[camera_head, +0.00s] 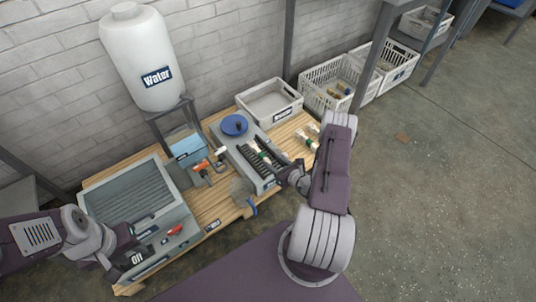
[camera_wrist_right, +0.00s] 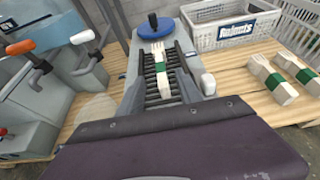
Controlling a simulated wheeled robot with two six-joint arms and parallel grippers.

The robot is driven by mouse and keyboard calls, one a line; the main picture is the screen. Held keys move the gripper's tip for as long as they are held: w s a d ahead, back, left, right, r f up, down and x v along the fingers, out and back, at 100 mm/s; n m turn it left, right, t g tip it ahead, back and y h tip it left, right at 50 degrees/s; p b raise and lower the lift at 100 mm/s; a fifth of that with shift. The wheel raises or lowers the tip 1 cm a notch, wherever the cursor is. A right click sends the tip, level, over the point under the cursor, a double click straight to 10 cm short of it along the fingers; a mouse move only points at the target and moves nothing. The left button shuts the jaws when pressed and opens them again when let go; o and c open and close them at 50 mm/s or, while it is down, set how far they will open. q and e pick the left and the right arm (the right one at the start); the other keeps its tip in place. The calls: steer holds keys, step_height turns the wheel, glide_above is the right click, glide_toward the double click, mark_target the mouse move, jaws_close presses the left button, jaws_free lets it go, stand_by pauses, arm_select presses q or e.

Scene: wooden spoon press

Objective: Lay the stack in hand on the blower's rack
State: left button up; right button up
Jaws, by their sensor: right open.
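The blower (camera_head: 228,140) is a grey housing with a blue round cap (camera_wrist_right: 154,26) and a rack of dark bars (camera_head: 248,151). A stack of pale wooden pieces with a green band (camera_wrist_right: 160,66) lies lengthwise on the rack in the right wrist view; it also shows in the head view (camera_head: 264,155). My right gripper (camera_head: 283,174) is open at the near end of the rack, close to the stack. Its fingertips are hard to make out. My left gripper (camera_head: 122,262) is by the grey press at lower left; its jaws are too small to read.
Banded stacks (camera_wrist_right: 274,82) lie on the wooden table (camera_wrist_right: 250,112) right of the blower. A grey "Rejects" crate (camera_wrist_right: 232,30) stands behind.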

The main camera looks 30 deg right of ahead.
steer(key=shift+s+r, duration=0.1)
steer(key=shift+s, duration=0.1)
steer(key=a+r+n+g+y, duration=0.3)
steer(key=a+r+n+y, duration=0.2)
steer(key=a, duration=0.4)
steer(key=a+r+n+g+y, duration=0.2)
steer(key=a+r+n+y, duration=0.2)
steer(key=a+r+n, duration=0.3)
steer(key=s+a+r+n+g+h, duration=0.1)
steer(key=s+a+r+n+g, duration=0.1)
steer(key=s+a+n+g, duration=0.3)
steer(key=s+a+r+n+g, duration=0.1)
steer(key=s+a+n+g, duration=0.1)
steer(key=s+n+g, duration=0.45)
steer(key=s+d+r+n+t+h, duration=0.3)
steer(key=n+h, duration=0.5)
steer(key=n, duration=0.3)
steer(key=d+r+t, duration=0.1)
steer(key=d+r, duration=0.1)
steer(key=d, duration=0.1)
steer(key=shift+d+r+h, duration=0.15)
steer(key=shift+d+h, duration=0.2)
steer(key=shift+h, duration=0.05)
steer(key=shift+n, duration=0.25)
